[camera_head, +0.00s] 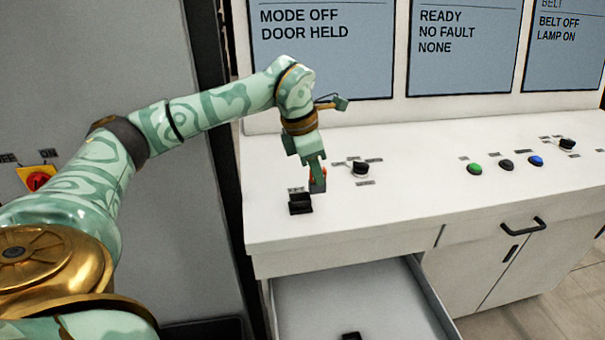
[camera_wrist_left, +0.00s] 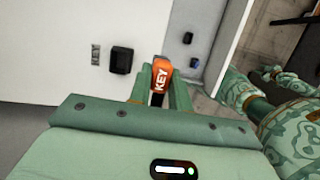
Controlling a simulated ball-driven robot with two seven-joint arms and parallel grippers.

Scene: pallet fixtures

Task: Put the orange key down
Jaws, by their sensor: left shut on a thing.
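The orange key (camera_wrist_left: 162,76), marked KEY, is between the fingertips of my left gripper (camera_wrist_left: 160,90). In the head view my left gripper (camera_head: 318,186) points down at the white console top, near its front left. Only a sliver of orange shows between the fingers there. A black block (camera_head: 300,204) with a small label sits on the console just left of the gripper; it also shows in the wrist view (camera_wrist_left: 121,60). The key is apart from this block. Whether the key touches the console top I cannot tell. My right gripper is not in view.
Below the console an open drawer (camera_head: 330,290) holds small dark objects. A black selector knob (camera_head: 360,169) stands right of the gripper. Green (camera_head: 475,169), black and blue (camera_head: 536,161) buttons sit further right. Screens stand behind. Bare console top lies in front of the buttons.

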